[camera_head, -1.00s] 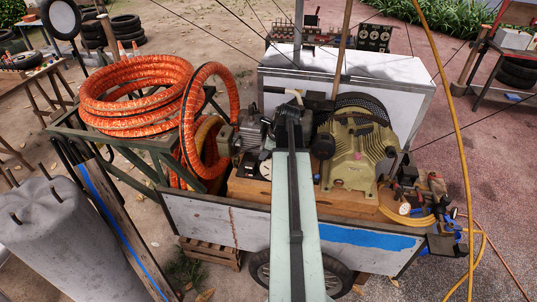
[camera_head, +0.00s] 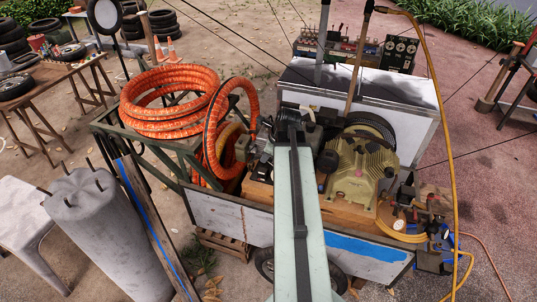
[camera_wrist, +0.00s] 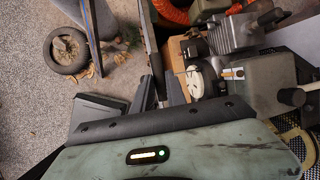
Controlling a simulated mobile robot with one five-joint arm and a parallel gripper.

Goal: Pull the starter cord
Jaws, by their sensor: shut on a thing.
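The engine (camera_wrist: 232,32) is a grey finned block on the cart, in the upper right of the wrist view. A pale round starter cover (camera_wrist: 200,77) is on its side. My gripper (camera_wrist: 160,88) has its dark fingers just left of this cover, apart from it. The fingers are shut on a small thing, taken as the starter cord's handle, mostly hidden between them. In the head view my pale arm reaches over the cart's front wall (camera_head: 362,245) and hides the gripper and part of the engine.
A tan compressor pump (camera_head: 362,172) stands right of my arm, and orange hose coils (camera_head: 172,100) lie to the left. A yellow hose (camera_head: 440,110) hangs at the right. Grey cylinder (camera_head: 95,225) stands at front left. A wheel (camera_wrist: 67,50) shows in the wrist view.

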